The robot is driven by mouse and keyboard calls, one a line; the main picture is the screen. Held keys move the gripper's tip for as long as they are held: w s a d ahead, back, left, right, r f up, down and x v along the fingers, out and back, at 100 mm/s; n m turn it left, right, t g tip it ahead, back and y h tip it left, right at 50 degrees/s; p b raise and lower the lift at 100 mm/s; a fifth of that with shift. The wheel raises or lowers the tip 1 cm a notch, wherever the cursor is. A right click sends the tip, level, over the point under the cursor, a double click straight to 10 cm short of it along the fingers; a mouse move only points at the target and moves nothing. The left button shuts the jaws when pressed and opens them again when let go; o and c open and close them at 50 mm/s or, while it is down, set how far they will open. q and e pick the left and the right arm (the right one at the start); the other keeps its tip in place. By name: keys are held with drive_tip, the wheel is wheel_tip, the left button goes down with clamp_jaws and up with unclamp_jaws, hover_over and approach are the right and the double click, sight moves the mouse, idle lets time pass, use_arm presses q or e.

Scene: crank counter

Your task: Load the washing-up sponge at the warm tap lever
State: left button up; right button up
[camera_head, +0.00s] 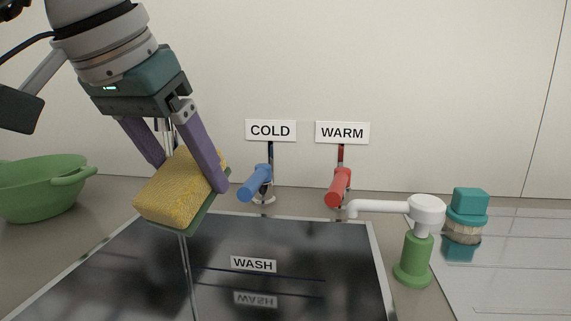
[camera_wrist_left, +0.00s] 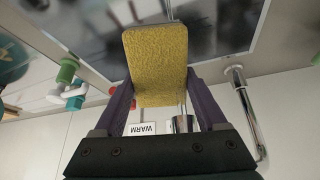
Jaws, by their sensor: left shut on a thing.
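The yellow sponge (camera_head: 172,190) with a green underside is held tilted above the left part of the sink. My left gripper (camera_head: 188,180) is shut on it, one purple finger on each side. In the left wrist view the sponge (camera_wrist_left: 155,58) sits between both fingers. The red warm tap lever (camera_head: 339,187) is under the WARM sign (camera_head: 342,132), to the right of the sponge and apart from it. The blue cold lever (camera_head: 255,183) is under the COLD sign (camera_head: 270,131). A thin vertical line, perhaps water, shows below the sponge. My right gripper is not in view.
The dark sink (camera_head: 290,294) carries a WASH label (camera_head: 254,264). A green soap pump (camera_head: 415,258) with a white spout stands right of it. A teal brush (camera_head: 467,215) is farther right. A green colander (camera_head: 40,190) stands at the left. Air between sponge and levers is clear.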

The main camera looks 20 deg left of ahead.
sight(182, 199)
use_arm(q)
drive_tip(key=shift+s, duration=0.1)
drive_tip(key=shift+s+d, duration=1.3)
drive_tip(key=shift+s, duration=0.25)
drive_tip(key=shift+s+d, duration=1.25)
drive_tip(key=shift+s, duration=0.25)
